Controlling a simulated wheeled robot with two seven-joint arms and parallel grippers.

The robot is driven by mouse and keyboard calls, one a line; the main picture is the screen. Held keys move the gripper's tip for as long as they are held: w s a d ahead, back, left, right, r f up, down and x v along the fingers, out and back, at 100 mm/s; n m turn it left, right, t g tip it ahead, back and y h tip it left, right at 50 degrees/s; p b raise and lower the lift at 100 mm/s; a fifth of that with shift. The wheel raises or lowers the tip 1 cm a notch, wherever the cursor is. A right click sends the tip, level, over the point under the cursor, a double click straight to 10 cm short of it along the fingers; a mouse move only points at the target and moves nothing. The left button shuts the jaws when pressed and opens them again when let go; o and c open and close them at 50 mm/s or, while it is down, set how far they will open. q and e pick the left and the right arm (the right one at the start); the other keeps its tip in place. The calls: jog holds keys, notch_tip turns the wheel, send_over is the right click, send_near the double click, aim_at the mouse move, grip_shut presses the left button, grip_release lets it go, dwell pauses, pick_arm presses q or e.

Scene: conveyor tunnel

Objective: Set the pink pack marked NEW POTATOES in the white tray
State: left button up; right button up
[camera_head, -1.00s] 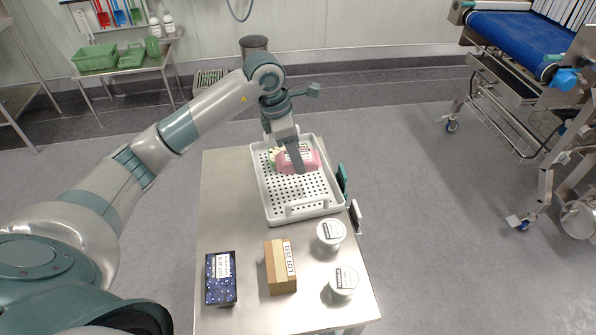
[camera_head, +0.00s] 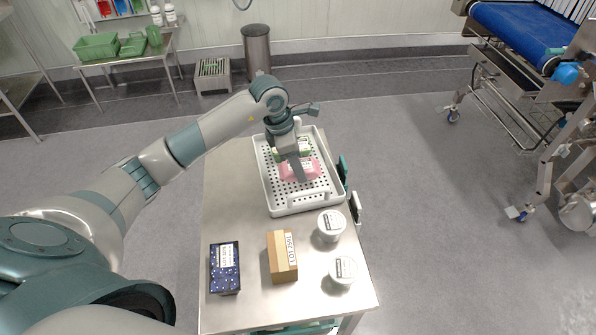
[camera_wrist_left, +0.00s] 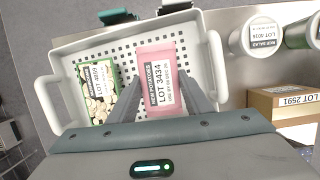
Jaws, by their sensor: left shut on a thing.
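The pink pack (camera_head: 301,171) is in the white tray (camera_head: 292,207), which stands at the far end of the steel table. In the left wrist view the pink pack (camera_wrist_left: 156,75) reads NEW POTATOES, LOT 3434. My left gripper (camera_head: 300,174) is over the tray with its fingers shut on the pink pack. The wrist view shows the fingers (camera_wrist_left: 147,85) on either side of the pack. A green pack (camera_wrist_left: 97,88) with a LOT 4059 label lies beside it in the tray. Whether the pink pack touches the tray floor is hard to tell. My right gripper is out of view.
On the table nearer me are a dark blue box (camera_head: 225,268), a brown carton (camera_head: 282,256) and two white tubs (camera_head: 331,225) (camera_head: 342,270). Green and white items (camera_head: 355,207) stand at the table's right edge. A conveyor (camera_head: 520,35) stands far right.

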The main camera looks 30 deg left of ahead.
pick_arm(q)
jog(key=shift+f+p, duration=0.75)
jog(key=shift+f, duration=1.1)
jog(key=shift+f, duration=0.15)
jog(key=o, duration=1.4)
jog(key=shift+c, duration=0.2)
